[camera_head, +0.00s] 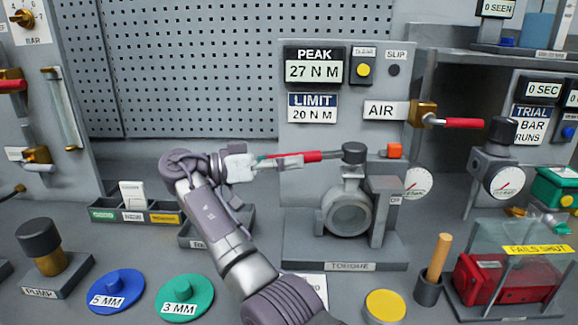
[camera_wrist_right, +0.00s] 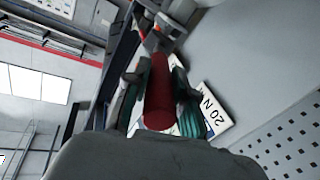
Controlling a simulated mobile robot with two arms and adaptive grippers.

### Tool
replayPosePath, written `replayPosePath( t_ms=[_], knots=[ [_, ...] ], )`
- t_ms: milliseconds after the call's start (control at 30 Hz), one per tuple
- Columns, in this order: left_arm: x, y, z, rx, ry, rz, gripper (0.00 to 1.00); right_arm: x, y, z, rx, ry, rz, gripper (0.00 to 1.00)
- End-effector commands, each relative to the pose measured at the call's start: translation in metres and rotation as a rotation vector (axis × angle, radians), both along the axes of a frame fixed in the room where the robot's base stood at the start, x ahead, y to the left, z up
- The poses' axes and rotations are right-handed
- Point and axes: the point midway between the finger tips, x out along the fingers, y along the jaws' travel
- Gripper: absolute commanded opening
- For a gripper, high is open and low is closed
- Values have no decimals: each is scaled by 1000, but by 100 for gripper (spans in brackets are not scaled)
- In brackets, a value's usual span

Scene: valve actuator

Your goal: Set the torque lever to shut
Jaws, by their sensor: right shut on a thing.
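The torque lever (camera_head: 307,157) is a bar with a red grip. It runs nearly level to the left from a dark hub (camera_head: 353,153) on top of the grey valve body (camera_head: 348,209), which stands on the base labelled TORQUE (camera_head: 290,262). My right gripper (camera_head: 284,161) is shut on the red grip. In the right wrist view the red grip (camera_wrist_right: 158,95) lies between the two fingers (camera_wrist_right: 158,98). An orange block (camera_head: 394,151) sits right of the hub. My left gripper is not in view.
Displays above read PEAK 27 N M (camera_head: 314,67) and LIMIT 20 N M (camera_head: 312,108). The AIR valve's red handle (camera_head: 463,123) sticks out to the right above. A cup with a wooden handle (camera_head: 434,270) and a yellow disc (camera_head: 385,306) stand in front. Small bins (camera_head: 135,215) are at the left.

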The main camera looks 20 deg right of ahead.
Motion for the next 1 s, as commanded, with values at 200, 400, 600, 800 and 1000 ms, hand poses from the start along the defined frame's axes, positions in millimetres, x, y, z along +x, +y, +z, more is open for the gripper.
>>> replayPosePath(
  t_ms=[200,400,600,800,1000],
  knots=[
    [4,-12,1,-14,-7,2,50,0,0,0,3,-2,-2,0],
    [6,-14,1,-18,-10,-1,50,0,0,0,4,-2,-2,40],
    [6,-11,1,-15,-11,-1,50,0,0,0,3,0,-2,50],
    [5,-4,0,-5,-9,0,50,0,0,3,2,-1,-2,50],
    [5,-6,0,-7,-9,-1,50,0,0,31,2,-4,-2,50]
  ],
)
